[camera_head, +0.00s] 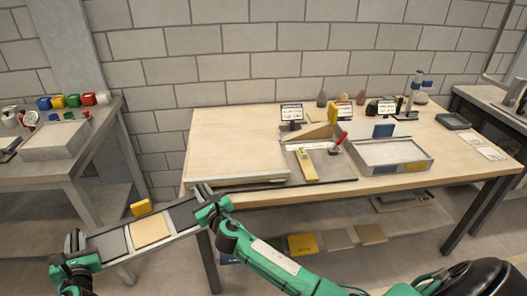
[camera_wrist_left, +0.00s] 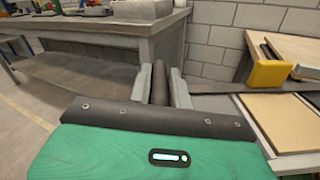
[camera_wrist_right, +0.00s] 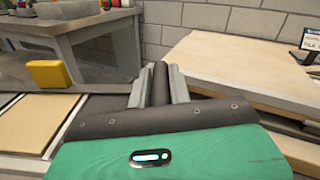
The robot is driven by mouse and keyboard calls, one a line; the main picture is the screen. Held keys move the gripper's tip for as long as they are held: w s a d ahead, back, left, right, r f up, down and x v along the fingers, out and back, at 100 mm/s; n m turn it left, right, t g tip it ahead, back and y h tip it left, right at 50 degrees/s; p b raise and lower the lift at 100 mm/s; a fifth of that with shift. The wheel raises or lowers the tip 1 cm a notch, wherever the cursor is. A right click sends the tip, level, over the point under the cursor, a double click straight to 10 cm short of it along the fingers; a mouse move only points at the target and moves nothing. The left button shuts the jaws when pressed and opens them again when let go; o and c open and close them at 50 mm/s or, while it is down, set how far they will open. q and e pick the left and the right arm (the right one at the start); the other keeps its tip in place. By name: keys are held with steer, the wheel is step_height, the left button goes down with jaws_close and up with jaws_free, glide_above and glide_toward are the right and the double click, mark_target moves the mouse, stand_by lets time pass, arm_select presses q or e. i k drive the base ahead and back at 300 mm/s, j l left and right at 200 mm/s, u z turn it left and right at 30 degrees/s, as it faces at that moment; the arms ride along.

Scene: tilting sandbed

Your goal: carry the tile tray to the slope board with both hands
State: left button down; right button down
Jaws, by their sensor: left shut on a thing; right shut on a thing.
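The tile tray (camera_head: 180,218) is long and grey, with a beige tile (camera_head: 149,230) between darker grey ones. It hangs in front of the table's left end. My left gripper (camera_head: 76,262) is shut on the dark bar at its left end, also seen in the left wrist view (camera_wrist_left: 160,85). My right gripper (camera_head: 211,210) is shut on the bar at its right end, near the table's front edge; the right wrist view shows this bar too (camera_wrist_right: 160,85). A pale flat board (camera_head: 235,145) on the table may be the slope board; I cannot tell for sure.
A yellow block (camera_head: 141,207) shows at the tray's far side. On the table (camera_head: 440,150) are a grey plate with a yellow tool (camera_head: 307,168), a shallow sand box (camera_head: 392,155) and small signs. A side table (camera_head: 60,165) stands left.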

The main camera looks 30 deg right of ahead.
mark_target(236, 156)
steer(key=z, duration=0.7)
steer(key=i+z, duration=0.1)
steer(key=i, duration=0.9)
